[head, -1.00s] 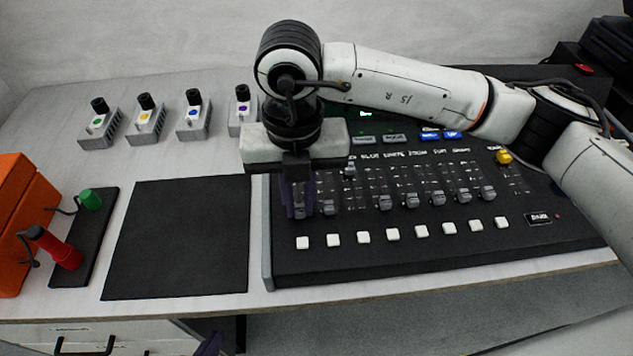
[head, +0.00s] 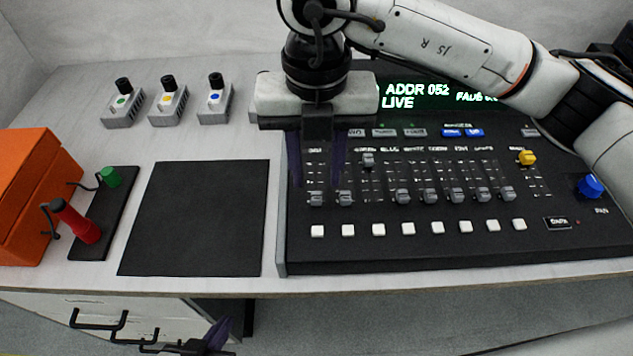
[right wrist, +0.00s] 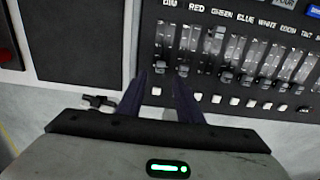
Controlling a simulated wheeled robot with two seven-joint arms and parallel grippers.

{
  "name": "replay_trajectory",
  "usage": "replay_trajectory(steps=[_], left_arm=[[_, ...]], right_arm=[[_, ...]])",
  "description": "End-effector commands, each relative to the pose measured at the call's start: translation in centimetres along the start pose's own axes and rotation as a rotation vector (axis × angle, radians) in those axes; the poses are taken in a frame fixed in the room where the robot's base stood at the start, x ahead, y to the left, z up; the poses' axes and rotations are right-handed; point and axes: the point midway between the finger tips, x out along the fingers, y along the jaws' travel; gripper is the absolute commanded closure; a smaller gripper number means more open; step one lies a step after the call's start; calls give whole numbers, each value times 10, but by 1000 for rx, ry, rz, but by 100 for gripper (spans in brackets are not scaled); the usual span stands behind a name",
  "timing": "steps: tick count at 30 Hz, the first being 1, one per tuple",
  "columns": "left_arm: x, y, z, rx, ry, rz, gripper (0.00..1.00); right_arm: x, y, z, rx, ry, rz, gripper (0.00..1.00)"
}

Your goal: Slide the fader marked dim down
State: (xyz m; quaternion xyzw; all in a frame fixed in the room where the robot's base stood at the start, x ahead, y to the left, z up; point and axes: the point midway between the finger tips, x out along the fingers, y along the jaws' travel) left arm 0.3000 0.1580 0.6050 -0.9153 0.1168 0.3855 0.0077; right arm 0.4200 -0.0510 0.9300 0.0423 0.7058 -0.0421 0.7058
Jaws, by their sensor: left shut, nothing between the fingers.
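The fader marked dim is the leftmost on the black lighting console (head: 420,255). Its grey knob (head: 316,199) sits near the lower end of its slot, level with the red fader's knob beside it. The dim knob also shows in the right wrist view (right wrist: 160,67), under the DIM label. My right gripper (head: 317,180) is open and empty over the upper left of the fader bank, its two dark purple fingers apart. It also shows in the right wrist view (right wrist: 160,90). My left gripper (head: 218,332) is shut and empty, low in front of the table edge.
The green fader's knob (head: 368,160) is high. Several other fader knobs are low; white buttons (head: 378,230) line up below. A black mat (head: 200,215) lies bare left of the console. An orange box (head: 35,190) and small light-coloured control boxes (head: 167,107) stand further left and back.

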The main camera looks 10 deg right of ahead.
Motion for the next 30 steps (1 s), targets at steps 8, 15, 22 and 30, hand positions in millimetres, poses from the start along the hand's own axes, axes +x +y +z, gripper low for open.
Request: replay_trajectory(steps=[8,15,22,30], left_arm=[[1,0,0,0,0,0,100],[0,0,-2,0,4,0,100],[0,0,-4,0,7,0,100],[0,0,-5,1,9,0,100]], right_arm=[[-44,1,0,-1,-1,0,67],[-51,0,-1,-1,2,-1,67],[-51,0,-1,-1,2,-1,67],[-50,0,-1,-2,2,-1,67]])
